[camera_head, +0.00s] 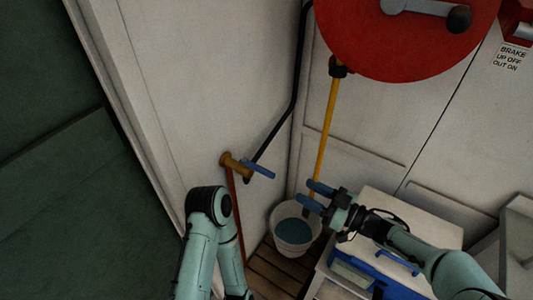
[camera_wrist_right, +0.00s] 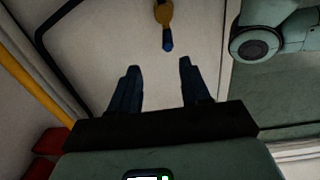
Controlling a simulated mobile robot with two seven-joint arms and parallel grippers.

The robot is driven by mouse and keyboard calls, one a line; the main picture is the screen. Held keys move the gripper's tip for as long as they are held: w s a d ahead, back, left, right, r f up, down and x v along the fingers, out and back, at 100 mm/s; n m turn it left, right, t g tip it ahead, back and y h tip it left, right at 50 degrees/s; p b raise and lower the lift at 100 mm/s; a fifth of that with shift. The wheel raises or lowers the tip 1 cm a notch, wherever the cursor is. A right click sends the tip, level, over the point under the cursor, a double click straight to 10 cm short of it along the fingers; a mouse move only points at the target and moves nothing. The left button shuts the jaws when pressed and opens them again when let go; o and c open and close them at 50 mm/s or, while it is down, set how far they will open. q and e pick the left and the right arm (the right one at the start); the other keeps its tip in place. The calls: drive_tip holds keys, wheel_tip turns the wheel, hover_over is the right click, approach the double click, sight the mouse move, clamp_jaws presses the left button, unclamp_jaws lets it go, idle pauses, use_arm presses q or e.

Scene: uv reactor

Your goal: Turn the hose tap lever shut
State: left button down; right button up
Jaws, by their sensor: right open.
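The hose tap has a brass body (camera_head: 235,163) on the white wall panel, with a blue lever (camera_head: 258,169) sticking out to the right and slightly down. My right gripper (camera_head: 311,195) is open and empty, to the right of the lever and lower in the head view, clear of it. In the right wrist view the brass tap (camera_wrist_right: 163,12) is at the top edge, and the blue lever (camera_wrist_right: 168,40) points down towards the gap between my open fingers (camera_wrist_right: 159,66), beyond the fingertips. My left arm shows in the head view, but its gripper does not.
A white bucket (camera_head: 293,231) of bluish liquid stands on wooden slats (camera_head: 273,270) below. A black pipe (camera_head: 283,118) and a yellow hose (camera_head: 326,130) run near the corner. A red reel (camera_head: 405,35) is above. A white-topped blue case (camera_head: 400,266) lies under my right arm.

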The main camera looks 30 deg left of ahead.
sight(274, 177)
drive_tip(key=shift+n+g, duration=0.3)
drive_tip(key=a, duration=0.4)
drive_tip(key=a+p, duration=0.1)
drive_tip(key=a, duration=0.8)
drive_tip(key=shift+a+r+p, duration=0.2)
drive_tip(key=shift+r+p, duration=0.1)
use_arm(q)
drive_tip(key=shift+w+r, duration=0.35)
drive_tip(key=shift+r, duration=0.2)
drive_tip(key=shift+w+r, duration=0.3)
drive_tip(key=shift+r, duration=0.25)
drive_tip(key=shift+f, duration=0.1)
use_arm(e)
clamp_jaws()
